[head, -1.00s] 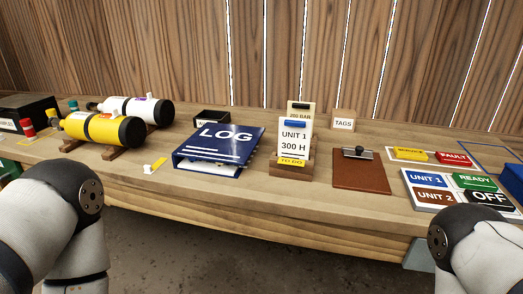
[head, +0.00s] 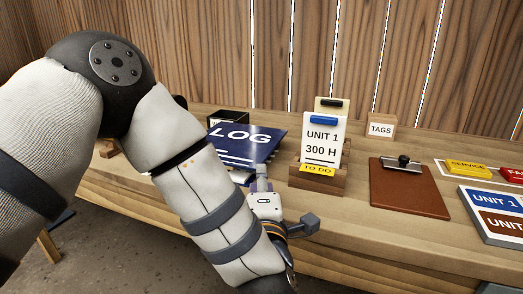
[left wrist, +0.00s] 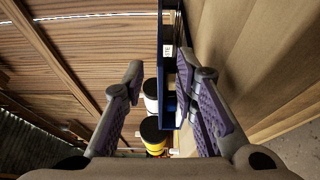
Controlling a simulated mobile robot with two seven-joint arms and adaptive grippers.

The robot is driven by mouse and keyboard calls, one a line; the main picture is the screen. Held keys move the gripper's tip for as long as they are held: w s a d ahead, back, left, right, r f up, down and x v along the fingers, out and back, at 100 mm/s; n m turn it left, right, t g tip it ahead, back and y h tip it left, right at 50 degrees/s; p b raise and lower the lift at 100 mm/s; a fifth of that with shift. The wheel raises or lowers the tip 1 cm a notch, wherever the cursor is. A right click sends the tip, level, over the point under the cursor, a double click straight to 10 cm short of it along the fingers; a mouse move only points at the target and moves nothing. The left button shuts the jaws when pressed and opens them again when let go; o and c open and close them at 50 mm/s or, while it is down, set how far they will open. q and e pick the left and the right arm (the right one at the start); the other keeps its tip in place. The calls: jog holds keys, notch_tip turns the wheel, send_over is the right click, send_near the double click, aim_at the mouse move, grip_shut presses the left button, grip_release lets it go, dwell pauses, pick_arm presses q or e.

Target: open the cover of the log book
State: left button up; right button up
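The blue log book (head: 245,140) lies on the workbench in the head view, its LOG title facing up. My left arm hides its left and front parts. My left gripper (head: 262,172) is at the book's front right edge. In the left wrist view, the left gripper (left wrist: 160,64) has its fingers spread. The blue log book (left wrist: 167,75) shows edge-on between them, closer to the right finger, which overlaps it in the picture. The left finger is apart from it; contact at the right finger cannot be told. My right gripper is not in view.
Right of the book stands a wooden card holder (head: 318,181) with a UNIT 1 card. Beyond are a TAGS box (head: 381,127), a brown clipboard (head: 408,190) and coloured label plates (head: 490,212). A yellow cylinder (left wrist: 153,137) and a white one show in the left wrist view.

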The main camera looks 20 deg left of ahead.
aim_at(260, 153)
pick_arm(q)
jog(key=x, duration=1.2)
grip_shut()
